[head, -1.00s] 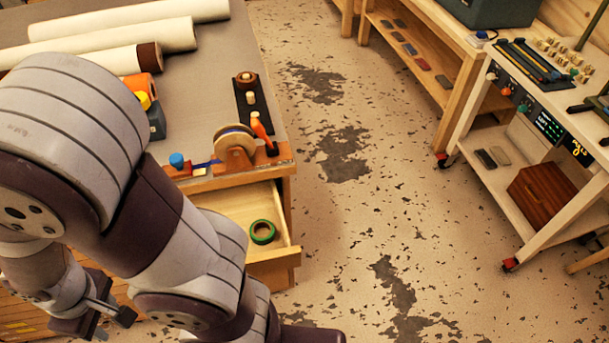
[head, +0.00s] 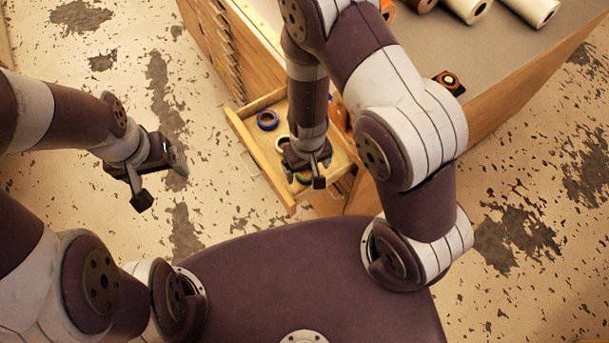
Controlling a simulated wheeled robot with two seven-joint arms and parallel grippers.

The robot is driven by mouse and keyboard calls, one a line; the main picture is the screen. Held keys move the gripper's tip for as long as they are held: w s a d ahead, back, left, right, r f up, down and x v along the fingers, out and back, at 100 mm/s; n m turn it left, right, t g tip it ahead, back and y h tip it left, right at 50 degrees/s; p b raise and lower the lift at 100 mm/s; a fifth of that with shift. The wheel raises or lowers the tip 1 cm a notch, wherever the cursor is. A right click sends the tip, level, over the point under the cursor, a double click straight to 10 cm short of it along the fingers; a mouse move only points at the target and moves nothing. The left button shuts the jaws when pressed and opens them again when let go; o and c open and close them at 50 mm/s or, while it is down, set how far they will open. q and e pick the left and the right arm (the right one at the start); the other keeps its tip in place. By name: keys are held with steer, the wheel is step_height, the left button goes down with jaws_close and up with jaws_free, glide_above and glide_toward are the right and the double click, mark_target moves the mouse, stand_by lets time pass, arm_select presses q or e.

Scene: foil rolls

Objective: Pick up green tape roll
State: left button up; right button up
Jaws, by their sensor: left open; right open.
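The green tape roll (head: 302,179) lies in the open drawer (head: 256,160), near its front end. My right gripper hides most of it, so only a bit of green shows. My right gripper (head: 306,174) is open, pointing down over the roll; I cannot tell how high above it. My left gripper (head: 160,184) is open and empty, out over the floor to the left of the drawer.
The floor left of the drawer is clear.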

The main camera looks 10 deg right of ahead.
mark_target(308, 177)
steer(key=f, duration=0.1)
steer(key=w+f+b, duration=0.1)
steer(key=f, duration=0.1)
steer(key=f+b, duration=0.1)
steer(key=f, duration=0.1)
steer(key=shift+w+d+f, duration=0.2)
steer(key=shift+w+d, duration=0.15)
steer(key=shift+w, duration=0.05)
steer(key=shift+a+f+b, duration=0.15)
steer(key=shift+f+b, duration=0.2)
steer(key=shift+s+a, duration=0.1)
steer(key=shift+s, duration=0.05)
steer(key=shift+s+r, duration=0.1)
steer(key=shift+d, duration=0.2)
steer(key=c, duration=0.4)
steer(key=shift+w, duration=0.25)
steer(key=c, duration=0.8)
arm_select(q)
steer(key=f, duration=0.1)
steer(key=w+f, duration=0.1)
steer(key=d+f, duration=0.1)
steer(key=shift+w+f, duration=0.2)
steer(key=shift+w, duration=0.15)
arm_select(e)
steer(key=shift+o, duration=0.2)
steer(key=shift+s, duration=0.1)
